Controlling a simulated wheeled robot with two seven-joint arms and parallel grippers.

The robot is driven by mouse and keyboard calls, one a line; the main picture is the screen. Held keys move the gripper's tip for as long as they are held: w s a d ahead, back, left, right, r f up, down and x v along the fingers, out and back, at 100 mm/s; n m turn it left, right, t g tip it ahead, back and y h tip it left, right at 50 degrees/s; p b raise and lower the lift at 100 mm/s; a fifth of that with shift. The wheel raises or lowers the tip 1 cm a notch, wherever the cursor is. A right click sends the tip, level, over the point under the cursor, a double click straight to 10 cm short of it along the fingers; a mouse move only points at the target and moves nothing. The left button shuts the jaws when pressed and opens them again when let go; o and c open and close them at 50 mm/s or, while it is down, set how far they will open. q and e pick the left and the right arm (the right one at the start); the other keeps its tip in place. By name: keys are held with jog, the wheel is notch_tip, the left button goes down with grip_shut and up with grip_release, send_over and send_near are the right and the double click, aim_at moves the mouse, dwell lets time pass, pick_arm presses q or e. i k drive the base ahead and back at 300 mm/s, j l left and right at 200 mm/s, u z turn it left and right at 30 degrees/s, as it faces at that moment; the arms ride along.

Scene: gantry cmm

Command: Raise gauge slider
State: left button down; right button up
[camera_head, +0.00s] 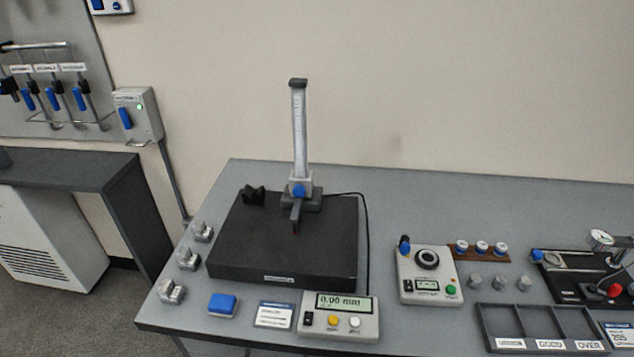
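The height gauge (299,130) stands upright on a black granite plate (240,245) on the grey table. Its slider (302,188), with a blue knob, sits low on the column near the base. A dark arm with a small reddish tip points down from the slider. The display box (341,316) in front of the plate reads what looks like 0.00 mm and has a yellow and a white button. Neither of my grippers shows in the head view.
Several small metal blocks (188,259) line the table's left edge. A blue block (222,304) and a label card (273,315) lie in front of the plate. A control box (427,274), a sorting tray (484,325) and a dial gauge (600,239) stand to the right. A cable runs right of the plate.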

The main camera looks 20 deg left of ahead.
aim_at(300, 188)
jog(key=l+u, duration=0.25)
jog(key=l, duration=0.4)
jog(key=l+u, duration=0.2)
jog(key=l, duration=0.4)
jog(key=k+l+u, duration=0.1)
jog(key=l+u, duration=0.15)
jog(key=l, duration=0.4)
